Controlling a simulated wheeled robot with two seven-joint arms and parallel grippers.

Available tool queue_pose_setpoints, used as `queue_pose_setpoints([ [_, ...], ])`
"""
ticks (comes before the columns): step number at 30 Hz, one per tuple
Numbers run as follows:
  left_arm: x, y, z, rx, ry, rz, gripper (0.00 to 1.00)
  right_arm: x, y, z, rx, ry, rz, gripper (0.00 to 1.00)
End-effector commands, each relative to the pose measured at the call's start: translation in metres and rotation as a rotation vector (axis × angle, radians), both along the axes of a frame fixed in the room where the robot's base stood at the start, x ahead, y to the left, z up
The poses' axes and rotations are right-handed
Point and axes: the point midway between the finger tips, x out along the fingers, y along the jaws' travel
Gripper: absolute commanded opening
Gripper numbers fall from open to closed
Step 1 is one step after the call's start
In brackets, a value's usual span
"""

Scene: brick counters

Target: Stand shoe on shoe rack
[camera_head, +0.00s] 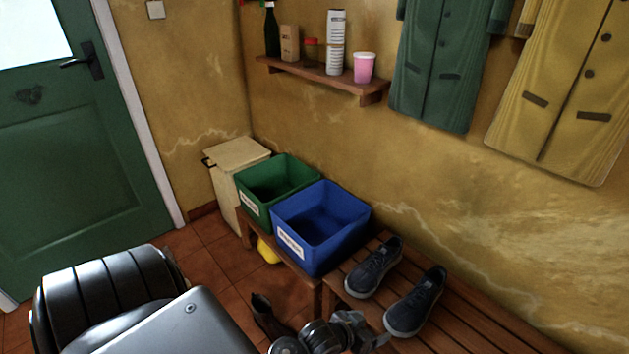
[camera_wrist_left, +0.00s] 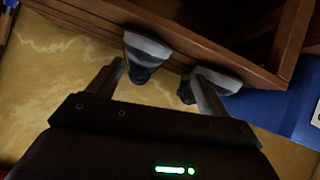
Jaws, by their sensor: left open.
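Two dark blue shoes with grey soles, a left one (camera_head: 374,267) and a right one (camera_head: 415,301), stand upright side by side on the slatted wooden rack (camera_head: 480,325). My left gripper (camera_head: 355,328) is at the bottom of the head view, in front of the rack's near edge. In the left wrist view, which looks upside down, its fingers (camera_wrist_left: 160,75) are spread with nothing between them. One shoe (camera_wrist_left: 145,48) shows beyond the gap; the other shoe (camera_wrist_left: 222,80) is partly hidden behind a finger. My right gripper does not show.
A blue bin (camera_head: 320,220) and a green bin (camera_head: 275,185) stand on a low bench left of the rack. A dark brown shoe-like object (camera_head: 268,316) is on the tiled floor, partly hidden. Coats (camera_head: 440,60) and a loaded shelf (camera_head: 315,72) hang above.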

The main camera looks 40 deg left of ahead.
Motion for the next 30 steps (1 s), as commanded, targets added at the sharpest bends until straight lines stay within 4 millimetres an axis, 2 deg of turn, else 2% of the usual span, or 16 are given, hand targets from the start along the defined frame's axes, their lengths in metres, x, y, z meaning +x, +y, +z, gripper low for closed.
queue_pose_setpoints([
  [1, -0.029, 0.007, -0.012, 0.059, 0.097, -0.011, 0.79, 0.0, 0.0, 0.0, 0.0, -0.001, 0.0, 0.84],
  [6, -0.123, 0.026, -0.034, 0.224, 0.418, -0.076, 0.79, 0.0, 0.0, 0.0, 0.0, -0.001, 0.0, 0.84],
  [9, -0.165, 0.033, -0.037, 0.275, 0.554, -0.114, 0.79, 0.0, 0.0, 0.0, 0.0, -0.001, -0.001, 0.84],
  [12, -0.188, 0.036, -0.036, 0.299, 0.632, -0.139, 0.79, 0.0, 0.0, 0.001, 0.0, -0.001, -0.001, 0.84],
  [15, -0.196, 0.037, -0.036, 0.307, 0.658, -0.148, 0.79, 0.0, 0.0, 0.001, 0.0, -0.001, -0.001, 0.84],
  [30, -0.195, 0.037, -0.036, 0.305, 0.658, -0.146, 0.79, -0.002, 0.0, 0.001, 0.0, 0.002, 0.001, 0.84],
])
